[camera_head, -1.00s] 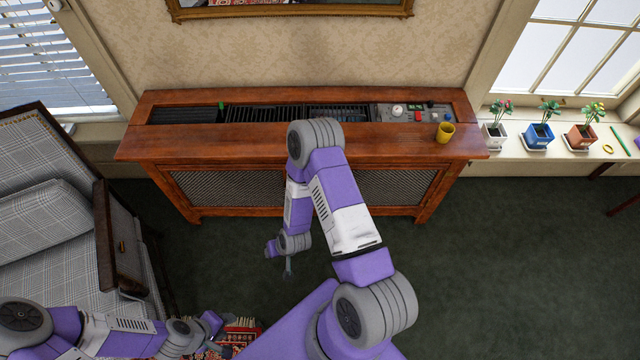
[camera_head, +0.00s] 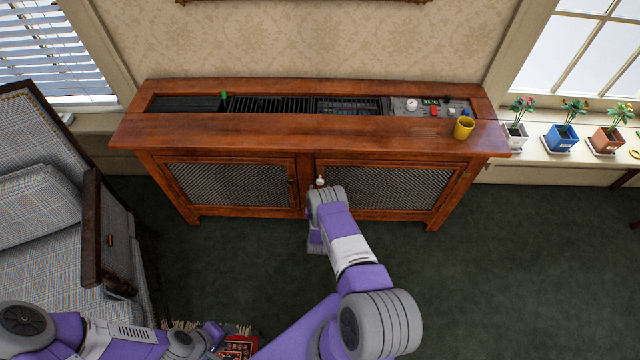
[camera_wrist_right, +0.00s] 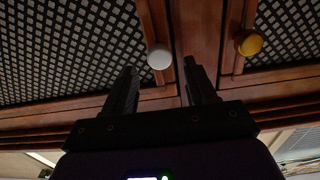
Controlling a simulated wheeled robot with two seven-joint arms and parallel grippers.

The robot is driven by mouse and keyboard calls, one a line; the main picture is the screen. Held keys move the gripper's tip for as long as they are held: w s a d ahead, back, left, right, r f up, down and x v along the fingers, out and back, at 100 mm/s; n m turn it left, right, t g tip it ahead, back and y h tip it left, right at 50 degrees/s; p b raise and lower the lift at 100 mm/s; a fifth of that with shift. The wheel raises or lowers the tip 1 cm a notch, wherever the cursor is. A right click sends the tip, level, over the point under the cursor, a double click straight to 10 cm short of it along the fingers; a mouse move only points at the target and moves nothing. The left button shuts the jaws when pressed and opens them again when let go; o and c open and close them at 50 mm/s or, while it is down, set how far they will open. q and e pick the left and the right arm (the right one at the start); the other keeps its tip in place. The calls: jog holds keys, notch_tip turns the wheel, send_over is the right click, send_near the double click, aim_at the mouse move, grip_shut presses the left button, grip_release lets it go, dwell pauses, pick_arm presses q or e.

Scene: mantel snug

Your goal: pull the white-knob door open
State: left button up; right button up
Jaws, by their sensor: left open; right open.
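The white knob (camera_head: 320,181) is on the inner edge of the cabinet's right-hand door (camera_head: 390,187), which is shut. In the right wrist view the white knob (camera_wrist_right: 159,57) appears between the two dark fingertips of my open right gripper (camera_wrist_right: 160,70); I cannot tell whether they touch it. In the head view my right wrist covers that gripper. A brass-yellow knob (camera_wrist_right: 249,43) on the other door lies outside the fingers, to the right in the wrist view. My left gripper (camera_head: 218,338) is low at the left, open, away from the cabinet, its fingers hard to make out.
The wooden cabinet (camera_head: 250,133) has a yellow mug (camera_head: 464,128) and a control panel (camera_head: 430,106) on top. A plaid armchair (camera_head: 50,215) stands at the left. Potted plants (camera_head: 562,138) line the right sill. Dark green carpet (camera_head: 500,270) is clear on the right.

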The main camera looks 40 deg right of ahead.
aim_at(320, 183)
jog(key=b+x, duration=0.1)
jog(key=x, duration=0.3)
jog(key=shift+f, duration=0.15)
jog(key=shift+w+d+b, duration=0.3)
jog(key=shift+w+d, duration=0.05)
grip_shut()
